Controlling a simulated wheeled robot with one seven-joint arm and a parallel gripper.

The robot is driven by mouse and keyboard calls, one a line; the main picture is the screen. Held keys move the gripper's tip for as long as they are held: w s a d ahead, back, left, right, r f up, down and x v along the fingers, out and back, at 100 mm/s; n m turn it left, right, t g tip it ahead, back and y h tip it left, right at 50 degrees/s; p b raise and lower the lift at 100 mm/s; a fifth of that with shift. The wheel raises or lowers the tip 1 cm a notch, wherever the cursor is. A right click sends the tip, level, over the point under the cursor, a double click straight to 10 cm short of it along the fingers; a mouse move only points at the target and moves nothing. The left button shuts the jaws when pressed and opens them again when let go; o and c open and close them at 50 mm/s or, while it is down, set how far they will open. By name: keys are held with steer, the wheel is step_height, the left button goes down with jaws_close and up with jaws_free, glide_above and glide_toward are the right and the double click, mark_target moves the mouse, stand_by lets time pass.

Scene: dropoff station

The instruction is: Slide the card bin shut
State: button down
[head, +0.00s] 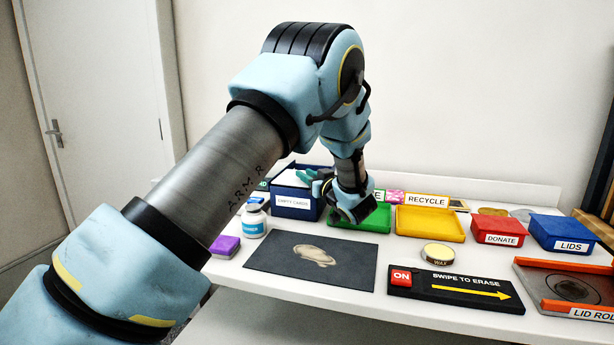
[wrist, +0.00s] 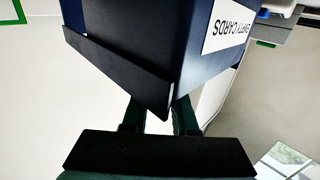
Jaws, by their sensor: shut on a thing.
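The card bin (head: 297,213) is a dark blue box with a white label on its front, standing at the left of the table's back row. The exact contact is partly hidden under the corner.
A green tray (head: 352,222) and a yellow RECYCLE tray (head: 430,226) stand right of the bin. A white bottle (head: 253,220) and a purple block (head: 226,245) stand left. A dark mat (head: 280,265) lies in front. DONATE (head: 500,225) and LIDS (head: 560,230) bins stand further right.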

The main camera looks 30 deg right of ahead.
stand_by(0.8)
steer(key=shift+s+a+f, duration=0.1)
steer(key=shift+s+a, duration=0.35)
steer(key=c, duration=0.7)
jaws_free()
steer(key=s+b, duration=0.1)
steer(key=s, duration=0.4)
steer(key=s+b, duration=0.1)
steer(key=s, duration=0.5)
steer(key=shift+d+b, duration=0.2)
steer(key=shift+b, duration=0.15)
steer(key=shift+w, duration=0.1)
